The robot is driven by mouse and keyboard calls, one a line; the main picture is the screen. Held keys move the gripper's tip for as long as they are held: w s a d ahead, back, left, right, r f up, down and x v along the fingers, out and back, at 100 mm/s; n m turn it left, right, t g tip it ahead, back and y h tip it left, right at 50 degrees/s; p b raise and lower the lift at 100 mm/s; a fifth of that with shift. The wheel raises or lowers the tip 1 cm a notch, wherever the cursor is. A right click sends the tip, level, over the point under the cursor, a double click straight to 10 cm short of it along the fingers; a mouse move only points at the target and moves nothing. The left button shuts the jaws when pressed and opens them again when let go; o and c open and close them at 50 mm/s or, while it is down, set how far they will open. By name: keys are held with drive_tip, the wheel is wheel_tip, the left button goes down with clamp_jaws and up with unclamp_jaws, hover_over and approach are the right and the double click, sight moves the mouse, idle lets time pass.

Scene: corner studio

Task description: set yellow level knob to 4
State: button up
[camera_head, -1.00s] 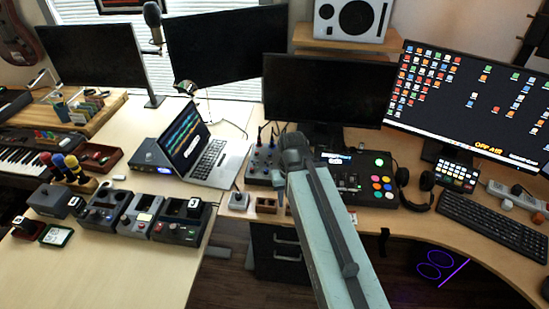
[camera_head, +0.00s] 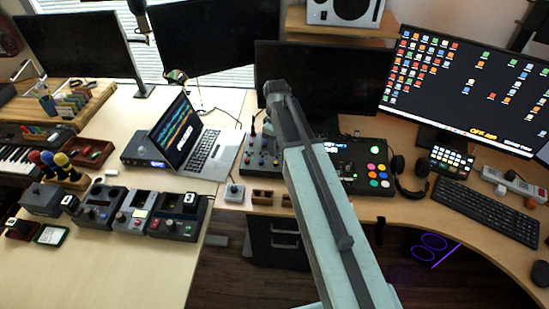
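I cannot make out a yellow level knob in this view. A dark mixer panel (camera_head: 262,158) with several small knobs stands on the desk, left of my arm and partly hidden by it. A dark control box (camera_head: 360,168) with coloured round buttons stands right of my arm. Small dark devices with knobs (camera_head: 134,212) stand in a row on the left table; their knob colours are too small to tell surely. My arm reaches up the middle of the picture, its far end in front of the middle monitor. My gripper's fingers do not show.
A laptop (camera_head: 190,138) stands open left of the mixer panel. A small box with a stick (camera_head: 234,192) and brown blocks (camera_head: 262,197) lie near the desk's front edge. Headphones (camera_head: 412,180) and a keyboard (camera_head: 487,212) are at right. Floor shows between the tables.

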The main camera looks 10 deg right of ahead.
sight(276, 162)
drive_tip(key=shift+f+b, duration=0.6)
wheel_tip(276, 162, down, 7)
drive_tip(key=b, duration=0.7)
drive_tip(key=shift+r, duration=0.15)
drive_tip(key=shift+c, duration=0.3)
clamp_jaws()
